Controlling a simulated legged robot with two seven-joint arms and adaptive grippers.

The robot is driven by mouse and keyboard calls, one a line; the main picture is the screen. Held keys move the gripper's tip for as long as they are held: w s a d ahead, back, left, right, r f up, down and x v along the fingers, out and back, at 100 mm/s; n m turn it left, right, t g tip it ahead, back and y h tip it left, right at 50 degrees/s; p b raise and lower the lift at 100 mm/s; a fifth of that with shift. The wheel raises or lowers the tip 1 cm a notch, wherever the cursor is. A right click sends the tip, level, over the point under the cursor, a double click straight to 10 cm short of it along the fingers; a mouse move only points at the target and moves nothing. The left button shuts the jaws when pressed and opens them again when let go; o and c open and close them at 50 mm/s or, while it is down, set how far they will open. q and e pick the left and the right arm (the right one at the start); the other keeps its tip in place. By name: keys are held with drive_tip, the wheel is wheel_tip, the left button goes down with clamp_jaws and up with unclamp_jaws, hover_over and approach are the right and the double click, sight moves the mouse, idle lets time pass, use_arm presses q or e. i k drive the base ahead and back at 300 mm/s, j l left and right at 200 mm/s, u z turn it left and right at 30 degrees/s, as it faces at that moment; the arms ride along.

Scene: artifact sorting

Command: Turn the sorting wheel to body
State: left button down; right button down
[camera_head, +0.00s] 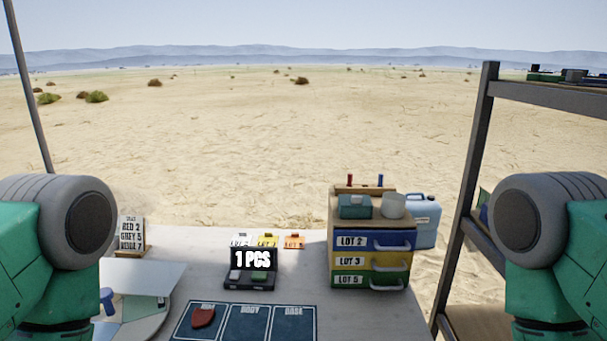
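The sorting wheel (148,326) lies at the table's front left. It is a pale round disc with a teal section and a light grey panel (142,276) over its far part. A blue piece (107,300) is on its left side. The picture's bottom edge cuts the wheel off, and my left arm covers its left side. I cannot read which section faces where. A dark mat (233,334) to its right has several fields, two marked BODY and BASE. A red shard (203,316) lies in the left field. Neither gripper shows; only upper parts of my arms do.
A sign card (131,232) stands behind the wheel. A black case (249,284) under a "1 PCS" label sits mid-table, with coloured tags behind. A drawer unit (371,261) and blue jug (424,222) stand right. A metal shelf (468,190) rises beyond the table's right edge.

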sight(123, 317)
drive_tip(key=u, duration=1.25)
